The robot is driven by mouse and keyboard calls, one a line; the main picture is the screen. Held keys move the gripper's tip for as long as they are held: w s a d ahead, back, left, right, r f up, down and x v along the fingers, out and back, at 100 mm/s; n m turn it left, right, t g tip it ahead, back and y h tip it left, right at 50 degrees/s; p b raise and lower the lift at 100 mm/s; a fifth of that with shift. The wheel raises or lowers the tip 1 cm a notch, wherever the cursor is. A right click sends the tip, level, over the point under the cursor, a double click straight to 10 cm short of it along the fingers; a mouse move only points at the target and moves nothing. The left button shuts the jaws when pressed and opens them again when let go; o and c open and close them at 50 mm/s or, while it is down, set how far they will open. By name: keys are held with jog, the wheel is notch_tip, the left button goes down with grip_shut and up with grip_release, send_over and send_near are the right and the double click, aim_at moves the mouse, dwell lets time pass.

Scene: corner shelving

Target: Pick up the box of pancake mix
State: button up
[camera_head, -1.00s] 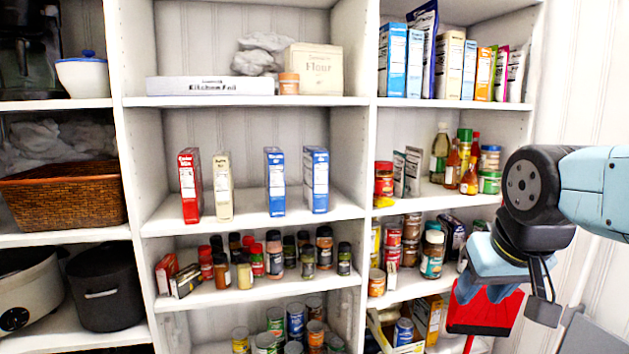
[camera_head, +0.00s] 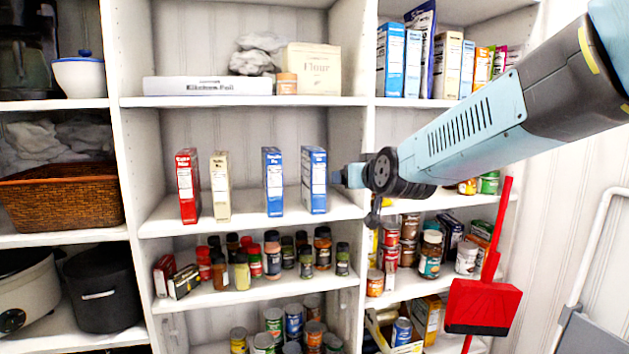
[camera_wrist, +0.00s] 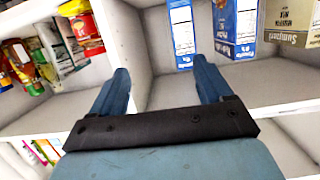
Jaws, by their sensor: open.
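Two upright blue boxes stand on the middle shelf, a left one (camera_head: 273,182) and a right one (camera_head: 314,180). Their labels are too small to say surely which is pancake mix. My gripper (camera_head: 345,177) is at the right side of the right blue box; I cannot tell whether it touches. In the wrist view my gripper (camera_wrist: 163,78) is open and empty, its two fingers wide apart. Beyond the fingers, that view shows a light blue box side (camera_wrist: 182,30) and a darker blue box (camera_wrist: 236,28), both cut off at the top.
A cream box (camera_head: 220,186) and a red box (camera_head: 188,186) stand further left on the same shelf. An upright divider (camera_head: 368,135) is right by my gripper. Jars fill the shelf below. A red dustpan (camera_head: 483,306) hangs at lower right. Space in front of the boxes is clear.

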aim_at(314, 156)
jog(key=w+a+t, duration=0.1)
jog(key=w+a, duration=0.2)
jog(key=w, duration=0.3)
jog(key=w+a+r+t, duration=0.1)
jog(key=w+a, duration=0.2)
jog(key=w, duration=0.3)
jog(key=w+a, duration=0.3)
jog(key=w, duration=0.3)
jog(key=shift+a+r+t+y, duration=0.3)
jog(key=shift+r+t+y, duration=0.1)
jog(key=shift+c, duration=0.4)
grip_shut()
